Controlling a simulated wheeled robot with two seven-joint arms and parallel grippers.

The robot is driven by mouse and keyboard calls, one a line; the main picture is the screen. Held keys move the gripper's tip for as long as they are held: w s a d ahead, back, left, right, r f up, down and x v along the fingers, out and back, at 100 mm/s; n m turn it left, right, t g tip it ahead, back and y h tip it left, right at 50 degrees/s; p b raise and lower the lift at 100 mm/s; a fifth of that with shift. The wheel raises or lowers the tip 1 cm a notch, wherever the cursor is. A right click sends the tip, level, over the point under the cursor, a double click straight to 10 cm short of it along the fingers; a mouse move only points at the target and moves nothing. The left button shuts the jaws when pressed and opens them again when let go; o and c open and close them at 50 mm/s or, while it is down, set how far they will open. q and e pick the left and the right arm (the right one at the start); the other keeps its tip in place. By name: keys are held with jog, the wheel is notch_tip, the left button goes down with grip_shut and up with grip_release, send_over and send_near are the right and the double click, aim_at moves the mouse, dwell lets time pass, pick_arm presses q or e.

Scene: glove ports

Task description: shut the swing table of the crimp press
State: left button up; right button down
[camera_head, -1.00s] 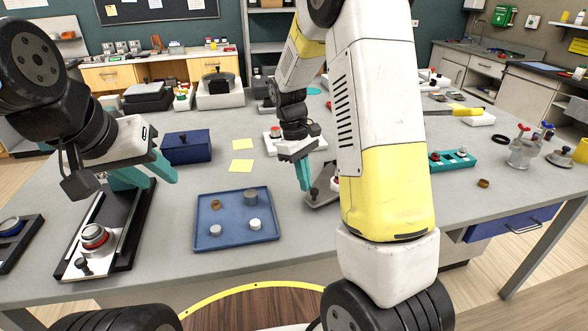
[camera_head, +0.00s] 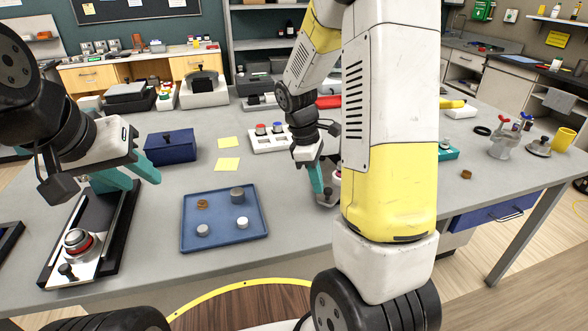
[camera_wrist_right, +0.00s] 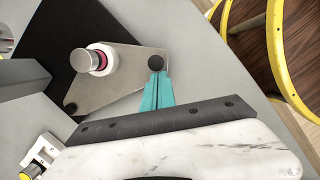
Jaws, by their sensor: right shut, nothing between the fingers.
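A silver plate with a black knob (camera_wrist_right: 156,63) shows in the right wrist view, and I take it for the press's swing table (camera_wrist_right: 125,85). It carries a pale, red-ringed post (camera_wrist_right: 85,61). The plate lies partly over a black base (camera_wrist_right: 60,35) and sticks out past its edge. My right gripper (camera_wrist_right: 157,76) is shut and empty, fingertips right beside the knob; whether they touch it I cannot tell. In the head view the right gripper (camera_head: 322,197) is low at the plate, and my arm hides most of this press. My left gripper (camera_head: 145,182) is open and empty above a similar device (camera_head: 78,245).
A blue tray (camera_head: 185,245) with several small parts lies mid-table. A dark blue box (camera_head: 171,147) and yellow notes (camera_head: 228,164) lie behind it. A white button box (camera_head: 268,139) stands behind the right gripper. Grey tabletop is clear between tray and right gripper.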

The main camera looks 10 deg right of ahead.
jog(key=d+n, duration=0.1)
jog(key=s+d+n, duration=0.1)
jog(key=d, duration=0.3)
jog(key=shift+s+n+t, duration=0.25)
jog(key=shift+n+t, duration=0.05)
jog(key=shift+n, duration=0.1)
jog(key=shift+s+d+n+t, duration=0.15)
jog(key=shift+d+n, duration=0.45)
jog(key=shift+d, duration=0.4)
jog(key=shift+w+d+n+t, duration=0.15)
jog(key=shift+d+n, duration=0.45)
jog(key=shift+d, duration=0.35)
jog(key=shift+w+d+n+t, duration=0.2)
jog(key=shift+d+n, duration=0.5)
jog(key=shift+d, duration=0.45)
jog(key=shift+w+d+n+t, duration=0.2)
jog(key=shift+d+n, duration=0.5)
jog(key=shift+d, duration=0.45)
jog(key=shift+w+d, duration=0.2)
jog(key=shift+d, duration=0.35)
jog(key=shift+w+d, duration=0.15)
jog(key=shift+d, duration=0.4)
jog(key=shift+d+r, duration=0.1)
jog(key=shift+d, duration=0.1)
jog(key=shift+w, duration=0.1)
